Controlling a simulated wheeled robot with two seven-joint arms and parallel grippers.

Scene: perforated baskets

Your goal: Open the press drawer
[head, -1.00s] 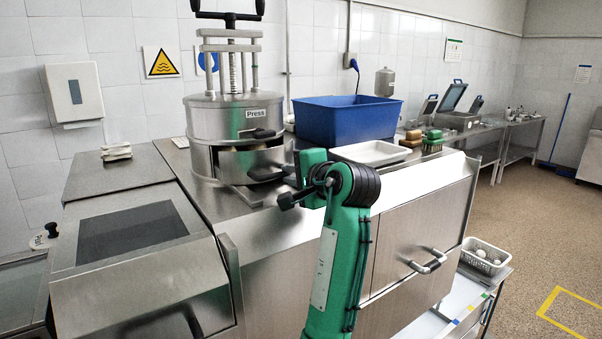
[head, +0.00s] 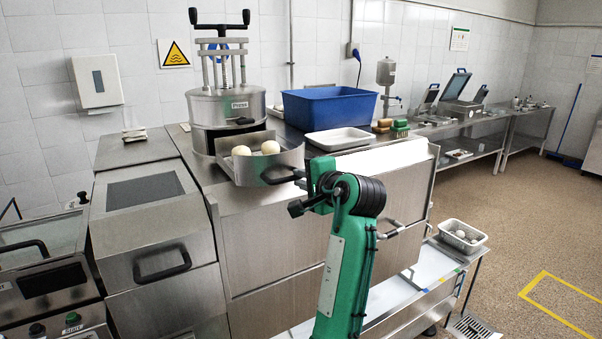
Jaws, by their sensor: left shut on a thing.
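The press (head: 226,107) is a round steel drum with a screw and a black T-handle on top, standing on the steel counter. Its drawer (head: 272,167) is pulled out toward the front right, and two pale balls (head: 241,151) show inside. My left gripper (head: 299,180) is at the drawer's front, shut on the dark drawer handle (head: 279,177). The green wrist and arm hide most of the jaws. My right gripper is not in view.
A blue basin (head: 328,113) and a white tray (head: 340,138) stand right of the press. Brushes (head: 390,127) lie beyond. The floor at right is clear.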

